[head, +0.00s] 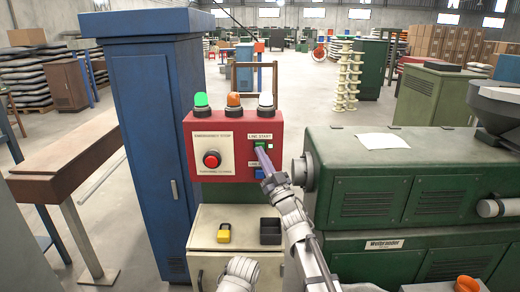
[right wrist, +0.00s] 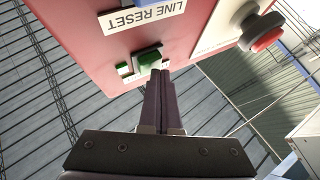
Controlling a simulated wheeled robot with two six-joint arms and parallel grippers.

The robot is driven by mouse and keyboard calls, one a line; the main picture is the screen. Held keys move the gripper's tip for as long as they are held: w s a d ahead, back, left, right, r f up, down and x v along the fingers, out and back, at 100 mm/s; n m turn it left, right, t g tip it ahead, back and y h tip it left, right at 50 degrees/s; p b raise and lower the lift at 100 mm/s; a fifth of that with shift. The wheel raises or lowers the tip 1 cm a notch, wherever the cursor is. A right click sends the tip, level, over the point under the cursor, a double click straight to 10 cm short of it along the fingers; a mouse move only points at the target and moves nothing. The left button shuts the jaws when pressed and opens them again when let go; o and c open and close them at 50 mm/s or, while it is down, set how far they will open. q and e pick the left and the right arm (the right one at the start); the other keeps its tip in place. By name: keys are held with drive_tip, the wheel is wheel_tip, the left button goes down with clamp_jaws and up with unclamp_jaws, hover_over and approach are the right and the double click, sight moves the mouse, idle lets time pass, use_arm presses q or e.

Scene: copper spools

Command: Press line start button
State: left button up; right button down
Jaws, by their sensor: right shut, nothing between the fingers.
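A red control panel (head: 232,135) carries a green button (head: 261,144) under a "LINE START" label. In the right wrist view the green button (right wrist: 149,60) sits near a "LINE RESET" label (right wrist: 140,16). A small green light (head: 270,146) shows beside the button. My left gripper is not in view.
Green, orange and white lamps (head: 233,100) stand on top. A blue cabinet (head: 150,150) is left; a green machine (head: 400,180) is close on the right.

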idle(0.5)
drive_tip(key=shift+s, duration=0.8)
drive_tip(key=s, duration=0.5)
idle(0.6)
